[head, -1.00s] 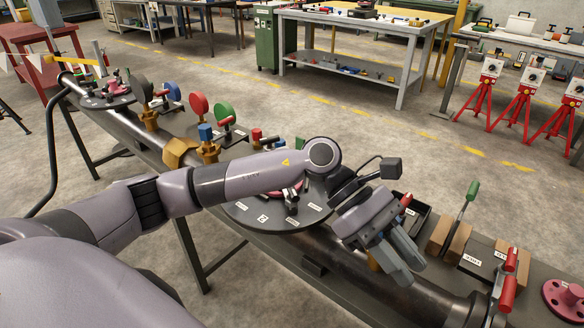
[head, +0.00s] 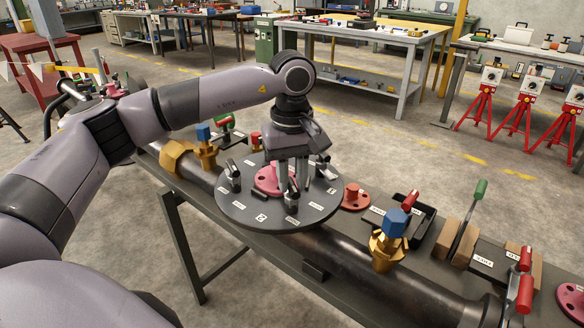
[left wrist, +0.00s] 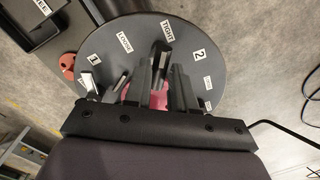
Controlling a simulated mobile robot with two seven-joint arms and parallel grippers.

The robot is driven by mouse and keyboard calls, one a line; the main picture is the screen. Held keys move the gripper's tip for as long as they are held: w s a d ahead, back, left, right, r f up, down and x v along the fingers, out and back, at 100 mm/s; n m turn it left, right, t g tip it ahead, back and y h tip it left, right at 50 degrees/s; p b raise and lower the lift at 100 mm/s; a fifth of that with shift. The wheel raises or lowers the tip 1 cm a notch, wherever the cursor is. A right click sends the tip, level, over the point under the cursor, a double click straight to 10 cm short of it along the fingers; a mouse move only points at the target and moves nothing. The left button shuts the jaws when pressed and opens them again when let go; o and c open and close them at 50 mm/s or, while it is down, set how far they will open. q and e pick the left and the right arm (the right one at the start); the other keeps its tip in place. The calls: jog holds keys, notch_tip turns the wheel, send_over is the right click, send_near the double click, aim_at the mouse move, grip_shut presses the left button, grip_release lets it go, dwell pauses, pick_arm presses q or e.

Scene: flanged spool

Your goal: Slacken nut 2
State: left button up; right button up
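A round dark plate (head: 240,213) with white labels and a pink hub (head: 267,180) sits on the bench; upright dark clamp-like parts stand around its top. My left gripper (head: 291,180) points down over the hub, its two fingers apart. In the left wrist view the fingers (left wrist: 160,92) straddle a gap with pink behind. A dark upright part (left wrist: 160,55) stands just beyond them, by the TIGHT label (left wrist: 167,30). The label 2 (left wrist: 199,54) is to its right, LOOSE (left wrist: 124,46) to its left. Nut 2 itself is not clearly distinguishable; contact cannot be told. My right gripper is out of view.
A brass fitting with a blue cap (head: 392,238) stands right of the plate on the dark pipe (head: 370,275). A small red flanged part (head: 354,197) and a black tray (head: 425,222) are behind. Another blue-capped brass fitting (head: 206,150) stands to the left.

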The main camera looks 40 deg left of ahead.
aim_at(292, 184)
pick_arm(q)
notch_tip(292, 184, down, 3)
jog(key=shift+r+b, duration=0.1)
jog(key=shift+b, duration=0.45)
jog(key=shift+f, duration=0.2)
jog(key=shift+r+n, duration=0.2)
jog(key=shift+n, duration=1.7)
jog(key=n+b, duration=0.1)
jog(key=n, duration=0.8)
jog(key=shift+n+b, duration=0.3)
jog(key=shift+b, duration=0.1)
jog(key=n, duration=0.5)
jog(key=shift+p, duration=0.35)
jog(key=n, duration=0.3)
jog(key=shift+n, duration=0.3)
jog(key=shift+m+p, duration=0.4)
jog(key=shift+m, duration=0.8)
notch_tip(292, 184, up, 6)
jog(key=p, duration=0.4)
jog(key=shift+r+p, duration=0.55)
jog(key=shift+p, duration=0.1)
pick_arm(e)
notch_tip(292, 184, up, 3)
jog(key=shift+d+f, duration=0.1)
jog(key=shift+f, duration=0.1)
